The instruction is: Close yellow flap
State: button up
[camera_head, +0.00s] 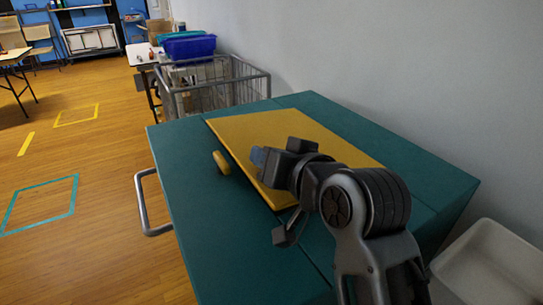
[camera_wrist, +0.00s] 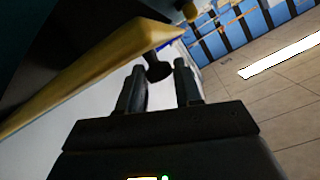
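The yellow flap (camera_head: 295,138) lies across the top of a teal box (camera_head: 185,180). A dark gap shows under its left edge, so it looks slightly raised there. A yellow handle (camera_head: 221,163) sticks out past that edge. My gripper (camera_head: 262,160) is over the flap's near left part, hiding some of it. In the wrist view, the flap's yellow edge (camera_wrist: 85,75) runs diagonally. My two fingers (camera_wrist: 160,76) are apart, with a dark stem (camera_wrist: 157,67) just beyond their tips. I cannot tell whether they touch anything.
A metal handle (camera_head: 147,205) sticks out of the box's left side. A white bin (camera_head: 490,262) is at the lower right, and a wall is close on the right. The wooden floor at left is open.

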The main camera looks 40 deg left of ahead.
jog(key=o, duration=0.4)
jog(key=shift+s+d+r+p, duration=0.1)
jog(key=shift+d+r+p, duration=0.2)
jog(key=shift+d+p, duration=0.15)
jog(key=p+v, duration=0.3)
jog(key=v, duration=0.3)
jog(key=shift+s, duration=0.1)
jog(key=shift+s+d, duration=0.15)
jog(key=shift+d, duration=0.2)
